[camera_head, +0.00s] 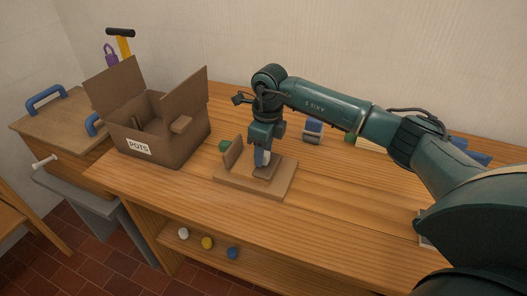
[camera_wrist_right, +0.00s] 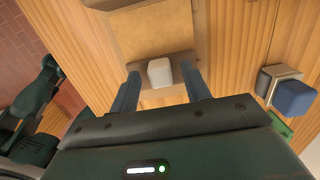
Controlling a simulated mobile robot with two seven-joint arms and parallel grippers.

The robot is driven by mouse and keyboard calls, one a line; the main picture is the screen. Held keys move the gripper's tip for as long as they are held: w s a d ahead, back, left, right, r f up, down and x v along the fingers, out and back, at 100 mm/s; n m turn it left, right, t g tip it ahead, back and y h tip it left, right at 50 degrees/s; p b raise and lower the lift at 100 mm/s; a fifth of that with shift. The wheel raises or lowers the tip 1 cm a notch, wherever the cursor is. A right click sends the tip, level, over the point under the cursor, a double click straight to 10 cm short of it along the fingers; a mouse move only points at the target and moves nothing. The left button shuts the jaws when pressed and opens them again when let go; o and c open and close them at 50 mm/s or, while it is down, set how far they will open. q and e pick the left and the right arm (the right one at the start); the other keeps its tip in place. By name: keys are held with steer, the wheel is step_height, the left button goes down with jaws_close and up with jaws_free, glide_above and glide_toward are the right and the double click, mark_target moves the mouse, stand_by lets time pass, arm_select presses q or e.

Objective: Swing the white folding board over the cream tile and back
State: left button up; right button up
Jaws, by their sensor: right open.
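My right gripper (camera_head: 263,150) points down over a tan wooden base (camera_head: 228,189) on the bench. Its jaws are open, with one finger on each side of a small white block (camera_wrist_right: 159,72). The white block sits on a brown block (camera_head: 266,171) on the base; I cannot tell whether the fingers touch it. A brown panel (camera_head: 232,153) stands upright at the base's left. A pale flat thing (camera_head: 370,147) lies behind my right arm, mostly hidden. I cannot make out a white folding board or a cream tile for sure. My left gripper is not in view.
An open cardboard box (camera_head: 165,145) marked POTS stands left of the base. A grey and blue block (camera_head: 312,131) is behind, and blue pieces (camera_head: 470,156) lie at the right. Several knobs, one yellow (camera_head: 207,243), are under the bench top. The bench front (camera_head: 330,225) is clear.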

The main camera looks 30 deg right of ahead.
mark_target(267, 154)
step_height(267, 154, up, 12)
steer(key=shift+s+d+r+b, duration=0.15)
steer(key=shift+s+d+b, duration=0.15)
steer(key=shift+s+b, duration=0.05)
stand_by(0.5)
